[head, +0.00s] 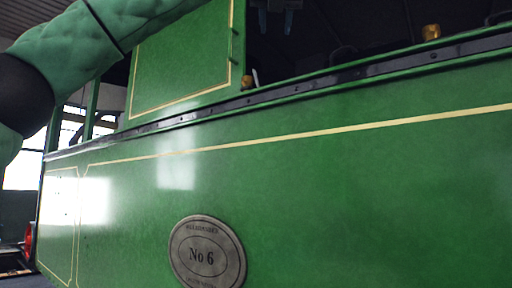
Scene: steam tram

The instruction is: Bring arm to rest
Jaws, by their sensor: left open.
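My left arm, in a green quilted sleeve, comes in from the left and leaves the head view at the top. My left gripper (276,22) shows only as two dark fingertips at the top edge, pointing down, apart, with nothing seen between them. It is in front of the dark opening above the tram's side. The green steam tram (330,200) fills most of the view, with a cream line and an oval "No 6" plate (207,253). My right gripper is out of view.
A dark riveted rail (330,82) runs along the tram's upper edge. A green upright panel (183,60) rises left of the opening. Small brass-coloured fittings (431,32) sit near the rail. Bright windows (24,168) and a red object (28,245) show at far left.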

